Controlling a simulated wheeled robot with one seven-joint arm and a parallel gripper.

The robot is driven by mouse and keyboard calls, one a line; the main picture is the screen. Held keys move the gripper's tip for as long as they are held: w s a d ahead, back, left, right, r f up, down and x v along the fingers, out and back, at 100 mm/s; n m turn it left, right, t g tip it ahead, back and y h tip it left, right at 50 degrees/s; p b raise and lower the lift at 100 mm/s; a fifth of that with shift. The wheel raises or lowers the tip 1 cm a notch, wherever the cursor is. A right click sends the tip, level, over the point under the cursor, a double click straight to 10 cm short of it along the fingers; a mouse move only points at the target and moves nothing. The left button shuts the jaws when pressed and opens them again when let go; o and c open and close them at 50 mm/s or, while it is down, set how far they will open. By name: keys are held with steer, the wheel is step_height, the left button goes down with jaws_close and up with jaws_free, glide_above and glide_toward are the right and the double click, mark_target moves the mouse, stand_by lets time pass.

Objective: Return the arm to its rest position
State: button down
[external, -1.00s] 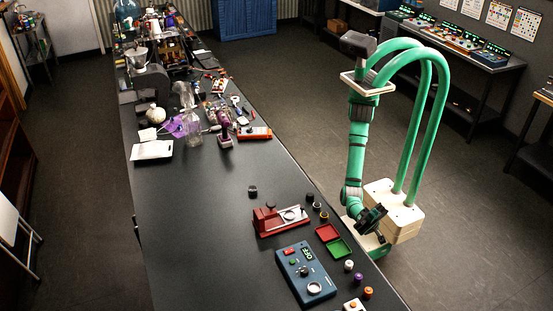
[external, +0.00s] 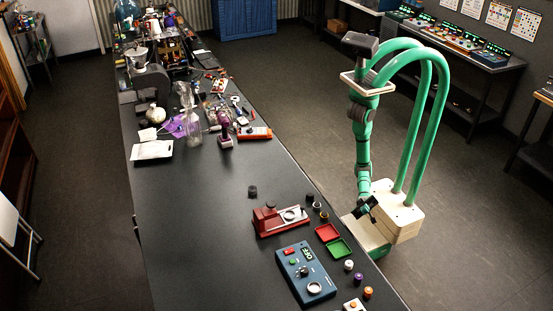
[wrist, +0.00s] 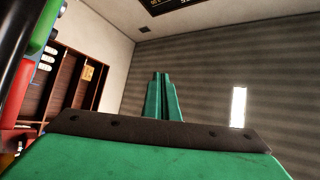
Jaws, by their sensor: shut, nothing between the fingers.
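My arm is green and hangs down beside the right edge of the long dark bench, above my pale base. My gripper (external: 364,208) is small in the external view, folded in close to the base and clear of the bench top. In the wrist view my gripper (wrist: 161,78) shows its two green fingers together, with nothing between them. Behind them are a grey slatted wall and a brown shelf (wrist: 75,75).
The bench (external: 205,230) has a red device (external: 280,220), a blue meter (external: 305,275), a red tray (external: 327,233), a green tray (external: 339,248) and small knobs near its right edge. Tools and glassware crowd its far end. The floor right of my base is clear.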

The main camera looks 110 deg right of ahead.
steer(key=w+d+f+m+t+h, duration=0.15)
steer(key=d+m+t+h, duration=0.25)
steer(key=d+h, duration=0.85)
steer(key=d+f+m+t+h, duration=0.25)
steer(key=d+m+h, duration=0.2)
steer(key=d, duration=1.55)
steer(key=s+d+f+n+g+h, duration=0.1)
steer(key=s+d+f+n+g, duration=0.7)
steer(key=d+f, duration=0.4)
step_height(320, 180, down, 2)
steer(key=shift+s+d+f+n+h, duration=0.2)
steer(key=shift+s+n+h, duration=0.25)
steer(key=shift+s, duration=0.7)
